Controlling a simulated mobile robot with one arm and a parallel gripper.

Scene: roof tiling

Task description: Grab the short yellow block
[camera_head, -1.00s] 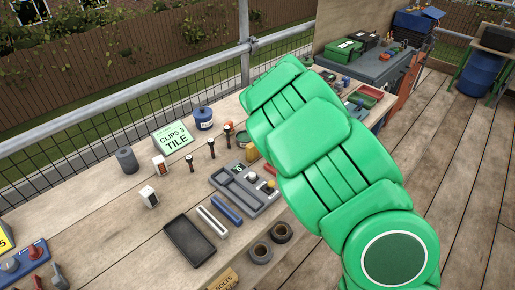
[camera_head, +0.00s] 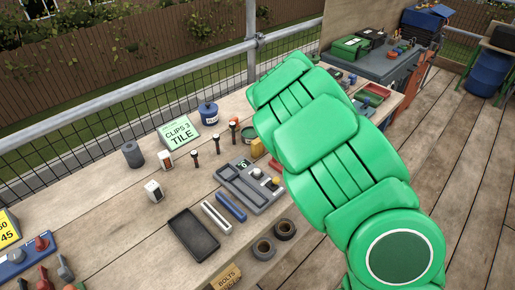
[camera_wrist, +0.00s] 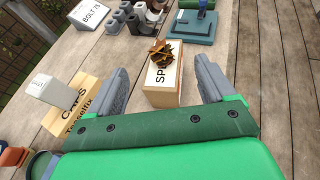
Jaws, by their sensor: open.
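The yellow block is not clearly visible in the wrist view. The head view does not show the fingers.
A tan labelled box (camera_wrist: 80,105) with a white block on it stands left of my fingers. A grey tray (camera_head: 243,190), a black tray (camera_head: 193,235), tape rolls (camera_head: 263,249) and several upright bolts crowd the bench. Bare planks (camera_wrist: 275,60) lie right of the fingers.

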